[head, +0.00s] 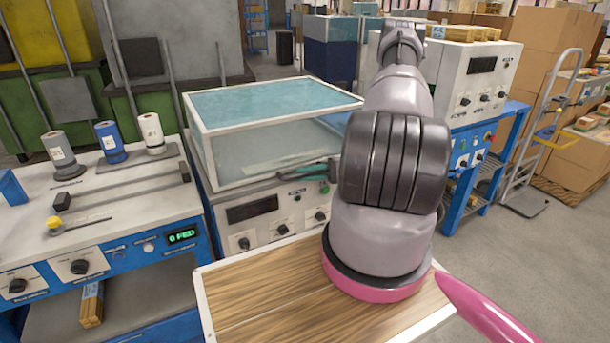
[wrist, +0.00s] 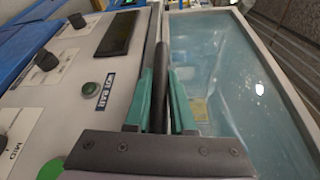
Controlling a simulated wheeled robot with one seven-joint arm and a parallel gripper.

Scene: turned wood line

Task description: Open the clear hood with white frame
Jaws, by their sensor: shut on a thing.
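The clear hood with its white frame (head: 205,133) sits over the top of a grey machine; it looks down. Its blue-tinted panel (wrist: 235,70) fills the right of the wrist view. A dark bar handle (wrist: 162,70) runs along the hood's front edge. My gripper (head: 320,170) is at the hood's lower front edge, right of its middle, partly hidden by my arm in the head view. In the wrist view, the green fingers of my gripper (wrist: 165,95) are on both sides of the handle, shut on it. My arm hides the hood's right end.
The machine's front panel (head: 280,215) has a dark display and knobs below the hood. A wood-topped surface (head: 260,285) lies in front. A bench with spools (head: 110,140) stands left, and a white-and-blue machine (head: 475,75) stands right. Open floor is at far right.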

